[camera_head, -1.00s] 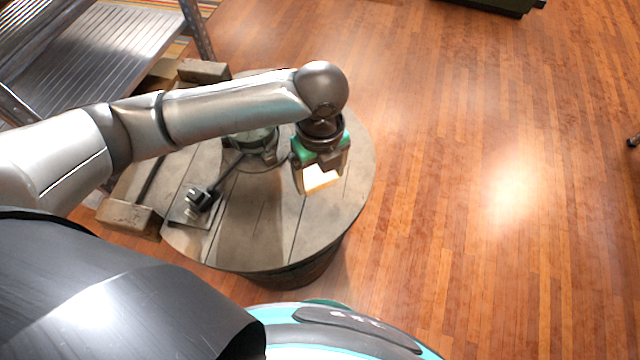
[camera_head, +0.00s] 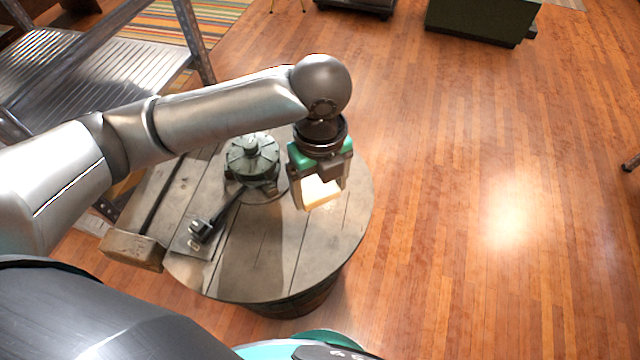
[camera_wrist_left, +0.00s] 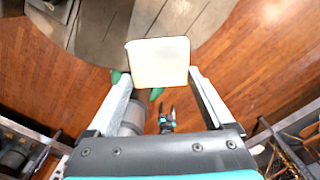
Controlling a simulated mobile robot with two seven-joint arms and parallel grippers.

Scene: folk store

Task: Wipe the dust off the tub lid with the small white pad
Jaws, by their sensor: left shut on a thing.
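My left gripper (camera_head: 322,190) is shut on the small white pad (camera_head: 320,194). The pad also shows in the left wrist view (camera_wrist_left: 158,63) between the two fingers. The tub lid (camera_head: 262,277) is a round, grey-brown plank top on a dark tub (camera_head: 300,303). In the head view the pad is over the right part of the lid; I cannot tell whether it touches. In the wrist view it overlaps the lid's edge. A darker patch on the lid's front part may be shadow or dust. My right gripper is not seen in the head view.
A wooden mallet (camera_head: 135,248) is at the left edge. A metal rack (camera_head: 95,68) stands behind left. The floor on the right is clear.

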